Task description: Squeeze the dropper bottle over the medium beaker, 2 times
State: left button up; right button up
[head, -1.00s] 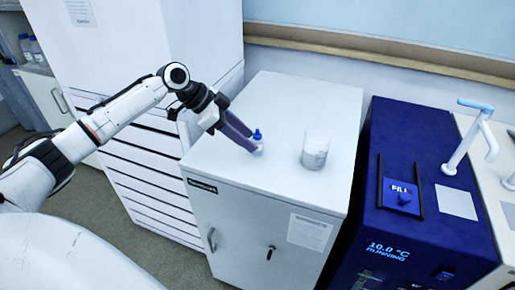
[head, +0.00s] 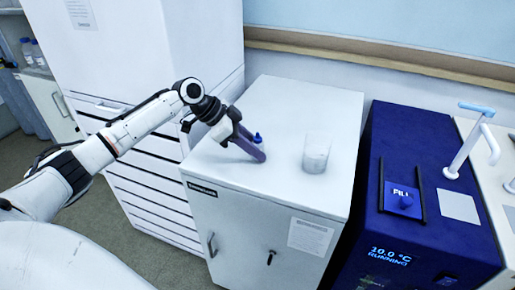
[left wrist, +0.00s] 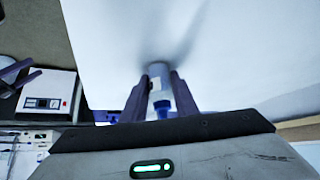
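The dropper bottle, white with a blue cap (head: 257,138), stands upright on the white cabinet top; its body is mostly hidden behind a finger in the head view. My left gripper (head: 258,147) reaches in from the left with its dark purple fingers on both sides of the bottle. The beaker (head: 316,155), clear glass with pale markings, stands upright just right of the bottle. My right gripper is not in view.
The white cabinet top (head: 285,105) is otherwise clear. A blue bath unit (head: 430,165) with a display reading 10.0 °C stands to the right, with a tap (head: 470,145) beyond it. A tall white cabinet (head: 150,50) stands to the left.

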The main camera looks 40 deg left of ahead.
aim_at(256, 137)
pick_arm(q)
jog(key=shift+r, duration=0.1)
notch_tip(256, 137, up, 2)
jog(key=shift+r+p, duration=0.2)
jog(key=shift+p, duration=1.05)
jog(key=shift+r+p, duration=0.35)
jog(key=shift+r, duration=0.35)
